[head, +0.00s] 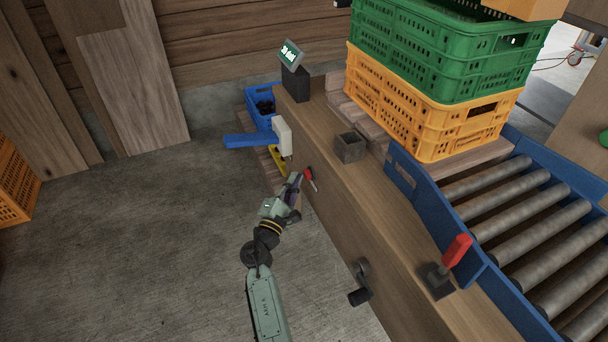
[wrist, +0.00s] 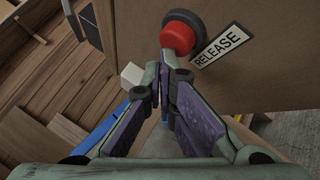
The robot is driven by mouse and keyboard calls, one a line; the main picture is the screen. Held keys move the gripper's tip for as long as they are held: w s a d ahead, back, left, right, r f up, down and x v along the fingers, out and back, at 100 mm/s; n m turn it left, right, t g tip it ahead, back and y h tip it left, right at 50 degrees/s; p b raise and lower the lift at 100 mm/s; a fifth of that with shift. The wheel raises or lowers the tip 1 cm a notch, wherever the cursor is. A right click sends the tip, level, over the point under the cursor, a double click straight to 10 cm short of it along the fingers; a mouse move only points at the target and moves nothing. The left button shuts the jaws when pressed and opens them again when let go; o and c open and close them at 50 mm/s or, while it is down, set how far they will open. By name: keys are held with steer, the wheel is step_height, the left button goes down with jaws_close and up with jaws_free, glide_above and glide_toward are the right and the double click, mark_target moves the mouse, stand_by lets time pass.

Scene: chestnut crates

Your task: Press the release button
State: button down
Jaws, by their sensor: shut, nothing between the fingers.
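The red release button (wrist: 178,38) sits in a dark round collar on the wooden side panel, with a white label reading RELEASE (wrist: 218,45) beside it. In the head view the button (head: 308,174) shows on the bench's side face. My gripper (wrist: 165,62) is shut and empty, its fingertips just below the red cap in the wrist view. I cannot tell whether the tips touch the cap. In the head view my gripper (head: 297,180) is close beside the button.
A white block-like device (head: 282,136) and a blue crate (head: 262,104) stand beyond the button. A crank (head: 361,285) sticks out from the panel nearer me. A red-handled lever (head: 457,250) stands on the bench top. The floor left of my arm is clear.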

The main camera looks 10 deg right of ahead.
steer(key=shift+w+d, duration=0.1)
steer(key=shift+d, duration=0.35)
stand_by(0.3)
steer(key=shift+a, duration=0.15)
steer(key=shift+s+a, duration=0.25)
steer(key=shift+a, duration=0.45)
steer(key=s+a+b, duration=0.1)
steer(key=s+a, duration=0.1)
steer(key=a, duration=0.3)
steer(key=shift+a, duration=0.4)
steer(key=shift+f, duration=0.1)
stand_by(0.4)
